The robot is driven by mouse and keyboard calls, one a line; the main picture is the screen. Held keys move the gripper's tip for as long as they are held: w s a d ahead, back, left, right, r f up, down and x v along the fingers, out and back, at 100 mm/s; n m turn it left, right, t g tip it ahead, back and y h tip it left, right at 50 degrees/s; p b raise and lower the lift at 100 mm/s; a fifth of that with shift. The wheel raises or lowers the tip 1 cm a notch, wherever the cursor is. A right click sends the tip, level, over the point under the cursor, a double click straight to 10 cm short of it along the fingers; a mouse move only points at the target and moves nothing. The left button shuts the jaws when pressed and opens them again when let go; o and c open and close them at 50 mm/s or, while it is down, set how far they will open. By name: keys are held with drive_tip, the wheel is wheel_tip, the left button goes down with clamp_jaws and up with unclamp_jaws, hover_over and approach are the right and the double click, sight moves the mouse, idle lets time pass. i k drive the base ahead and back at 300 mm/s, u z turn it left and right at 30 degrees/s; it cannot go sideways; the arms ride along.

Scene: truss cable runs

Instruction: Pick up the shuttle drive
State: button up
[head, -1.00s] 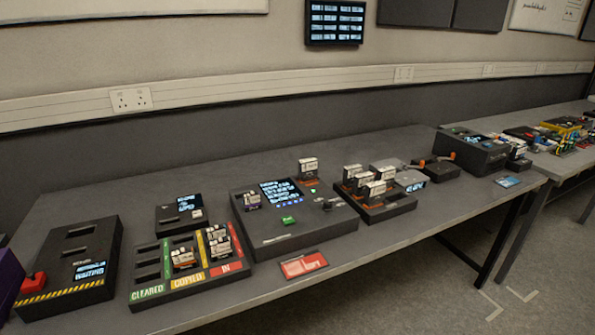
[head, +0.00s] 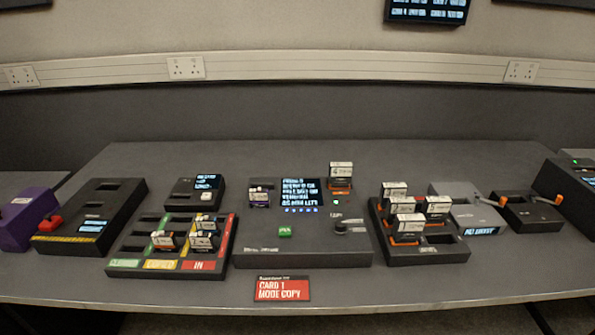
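No label that I can read says which item is the shuttle drive. White-labelled drives with orange handles (head: 408,228) stand upright in a black rack (head: 440,255) right of centre. A similar white-and-orange drive (head: 341,177) stands at the back right of the central console (head: 300,255).
A tray (head: 128,272) with green, yellow and red lanes holds several small cartridges. A red card (head: 282,289) lies at the front edge. A purple box (head: 25,217) and black unit (head: 95,215) are left; grey boxes (head: 470,212) are right. The table's back strip is clear.

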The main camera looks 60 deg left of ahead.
sight(340, 174)
drive_tip(key=u, duration=1)
drive_tip(key=i, duration=0.95)
drive_tip(key=u, duration=1.1)
